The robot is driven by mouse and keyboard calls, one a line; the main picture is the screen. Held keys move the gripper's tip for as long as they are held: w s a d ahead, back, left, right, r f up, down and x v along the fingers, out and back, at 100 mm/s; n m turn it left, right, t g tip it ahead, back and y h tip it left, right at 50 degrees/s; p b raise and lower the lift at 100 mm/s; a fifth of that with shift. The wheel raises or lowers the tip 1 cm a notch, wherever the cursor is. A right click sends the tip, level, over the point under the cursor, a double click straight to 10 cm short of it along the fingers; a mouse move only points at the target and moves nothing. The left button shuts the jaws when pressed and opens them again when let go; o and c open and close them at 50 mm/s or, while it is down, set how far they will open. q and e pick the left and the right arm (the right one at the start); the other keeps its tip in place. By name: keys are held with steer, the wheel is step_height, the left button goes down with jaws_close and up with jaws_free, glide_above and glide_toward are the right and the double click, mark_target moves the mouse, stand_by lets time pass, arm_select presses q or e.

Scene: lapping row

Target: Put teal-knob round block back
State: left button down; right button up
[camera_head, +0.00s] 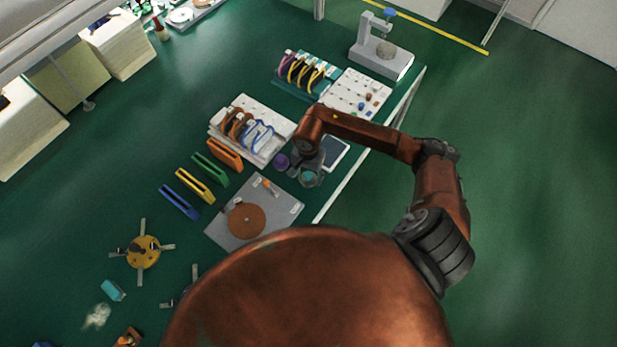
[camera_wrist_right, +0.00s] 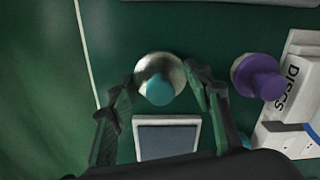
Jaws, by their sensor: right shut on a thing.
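The teal-knob round block (camera_wrist_right: 160,88) has a teal knob on a pale metal round base. In the wrist view it sits between the two fingers of my right gripper (camera_wrist_right: 162,80), which is shut on it. In the head view the block (camera_head: 309,178) shows below my right gripper (camera_head: 308,168), near the right edge of the green table. I cannot tell whether its base touches the table. A purple-knob round block (camera_head: 282,160) stands just left of it; it is also at the right in the wrist view (camera_wrist_right: 258,77). My left gripper is out of view.
A dark-screened panel (camera_head: 335,153) lies close by. A white disc rack (camera_head: 222,130) is behind and to the left. A grey plate (camera_head: 285,207) with a brown disc (camera_head: 246,222) lies in front. Slotted holders, including a green one (camera_head: 210,169), line up at left. The white table edge (camera_head: 345,182) is close on the right.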

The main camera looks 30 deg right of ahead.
mark_target(308, 174)
steer(key=shift+f, duration=0.6)
steer(key=shift+f, duration=0.15)
steer(key=o, duration=1.6)
steer(key=shift+c, duration=0.2)
step_height(308, 174, up, 12)
steer(key=shift+r, duration=0.15)
